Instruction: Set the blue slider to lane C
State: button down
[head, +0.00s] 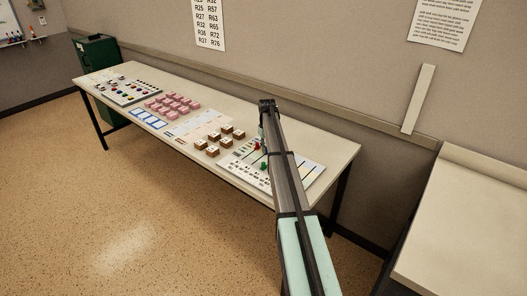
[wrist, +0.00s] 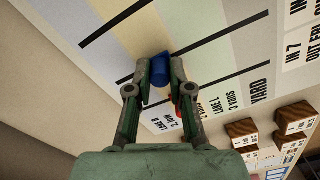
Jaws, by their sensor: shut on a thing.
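The blue slider (wrist: 139,71) is a small blue knob on the pale lane board (wrist: 225,60), seen in the wrist view. My gripper (wrist: 156,68) is shut on it, with one green-grey finger on each side. I cannot read the letter of that lane. In the head view my arm covers the slider and part of the board (head: 312,172). A red piece (head: 257,146) and a green piece (head: 263,166) show beside my arm.
Several brown blocks with white tops (head: 212,151) stand left of the board. Pink blocks (head: 168,103) and a panel of coloured buttons (head: 133,92) are further left on the long table (head: 335,148). A wall (head: 300,60) runs behind the table.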

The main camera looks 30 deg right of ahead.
jog(key=c, duration=1)
grip_release()
jog(key=shift+c, duration=0.2)
notch_tip(320, 180, up, 12)
jog(key=shift+r, duration=0.1)
